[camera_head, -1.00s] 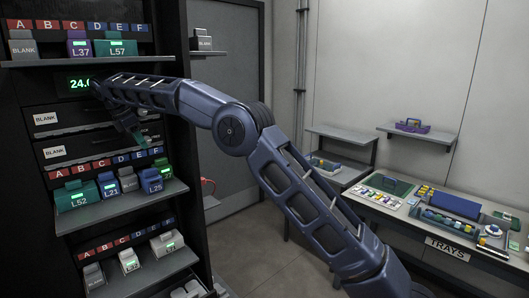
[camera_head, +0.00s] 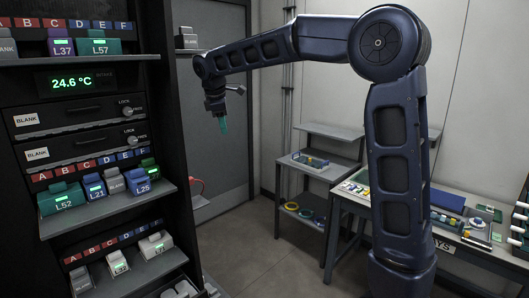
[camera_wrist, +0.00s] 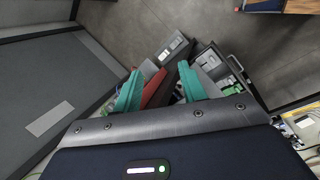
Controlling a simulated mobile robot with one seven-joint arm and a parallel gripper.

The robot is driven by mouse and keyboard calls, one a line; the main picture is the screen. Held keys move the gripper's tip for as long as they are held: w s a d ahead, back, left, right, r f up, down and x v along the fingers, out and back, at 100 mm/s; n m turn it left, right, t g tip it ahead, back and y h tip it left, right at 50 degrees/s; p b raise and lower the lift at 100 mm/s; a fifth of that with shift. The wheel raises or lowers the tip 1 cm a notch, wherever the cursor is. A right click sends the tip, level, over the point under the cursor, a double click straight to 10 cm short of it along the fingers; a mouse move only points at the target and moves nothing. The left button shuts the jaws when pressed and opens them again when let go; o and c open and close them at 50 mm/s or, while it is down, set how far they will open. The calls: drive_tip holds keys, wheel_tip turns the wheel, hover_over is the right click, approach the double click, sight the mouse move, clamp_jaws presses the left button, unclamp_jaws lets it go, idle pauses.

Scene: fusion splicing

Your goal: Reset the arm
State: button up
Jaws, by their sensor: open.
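My arm is raised and bent, with its elbow high at the upper right in the head view. My gripper (camera_head: 223,122) hangs pointing down in front of the grey door, to the right of the rack and apart from it. In the wrist view my gripper (camera_wrist: 160,90) shows two teal fingers spread apart. Nothing is held between them. Behind and between the fingers, a red item and grey boxes show farther off below.
The dark rack's shelves (camera_head: 115,205) hold labelled modules such as L52 (camera_head: 62,198) and L57 (camera_head: 98,46). A workbench (camera_head: 345,205) stands partly behind my arm. A low shelf (camera_head: 300,222) holds coloured rings. Floor between is clear.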

drive_tip(key=s+d+f+m, duration=0.1)
drive_tip(key=s+d+m, duration=0.2)
drive_tip(key=d, duration=0.6)
drive_tip(key=s+d+m, duration=0.3)
drive_tip(key=d, duration=0.6)
drive_tip(key=s+d+f+m, duration=0.1)
drive_tip(key=s+d+m, duration=0.25)
drive_tip(key=d, duration=0.55)
drive_tip(key=s+d+f+m+t+y, duration=0.1)
drive_tip(key=s+d+f+m, duration=0.9)
drive_tip(key=s+d, duration=0.5)
drive_tip(key=shift+s+d+f, duration=0.2)
drive_tip(key=shift+f, duration=0.2)
